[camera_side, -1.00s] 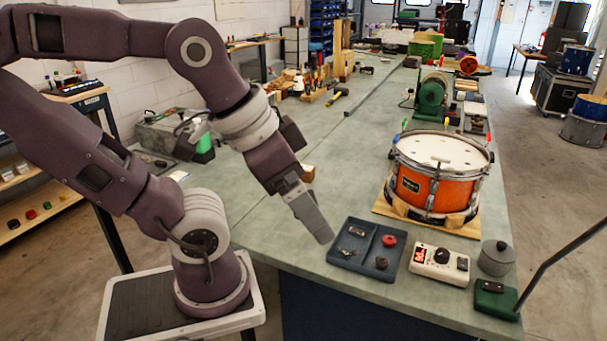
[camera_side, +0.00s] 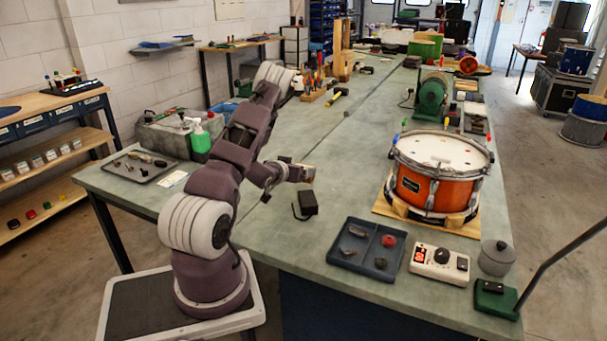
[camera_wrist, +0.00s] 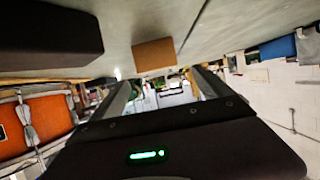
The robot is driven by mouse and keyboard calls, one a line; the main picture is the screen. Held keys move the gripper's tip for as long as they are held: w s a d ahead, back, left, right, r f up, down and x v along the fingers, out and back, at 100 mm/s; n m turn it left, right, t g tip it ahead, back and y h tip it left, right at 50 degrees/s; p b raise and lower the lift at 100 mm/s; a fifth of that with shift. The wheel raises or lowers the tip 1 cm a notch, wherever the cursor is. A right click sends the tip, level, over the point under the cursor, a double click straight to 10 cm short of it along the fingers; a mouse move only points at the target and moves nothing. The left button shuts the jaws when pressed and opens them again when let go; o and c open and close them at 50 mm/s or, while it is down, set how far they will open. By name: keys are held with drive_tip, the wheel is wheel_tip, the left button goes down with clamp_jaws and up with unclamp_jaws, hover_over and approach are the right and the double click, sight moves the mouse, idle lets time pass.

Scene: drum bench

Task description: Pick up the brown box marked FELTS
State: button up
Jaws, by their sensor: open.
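A small brown box (camera_side: 309,173) sits on the green bench left of the drum, partly hidden by my gripper (camera_side: 296,173). No FELTS marking is readable. In the wrist view the brown box (camera_wrist: 154,54) shows beyond the tips of my gripper (camera_wrist: 163,84), roughly between the two fingers. The fingers are apart with nothing between them. The wrist view looks upside down, with the bench top at the top of the picture.
A dark box (camera_side: 307,203) with a cable lies just in front of the brown box; it looms upper left in the wrist view (camera_wrist: 50,35). The orange drum (camera_side: 437,185), a blue tray (camera_side: 345,240) and a white device (camera_side: 421,262) stand to the right.

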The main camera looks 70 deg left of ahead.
drive_tip(key=shift+s+a+f, duration=0.15)
drive_tip(key=shift+s+f, duration=0.05)
drive_tip(key=shift+f, duration=0.35)
drive_tip(key=x, duration=0.6)
drive_tip(key=shift+w+f, duration=0.25)
drive_tip(key=shift+w, duration=0.3)
drive_tip(key=c, duration=1.5)
drive_tip(key=shift+r, duration=0.15)
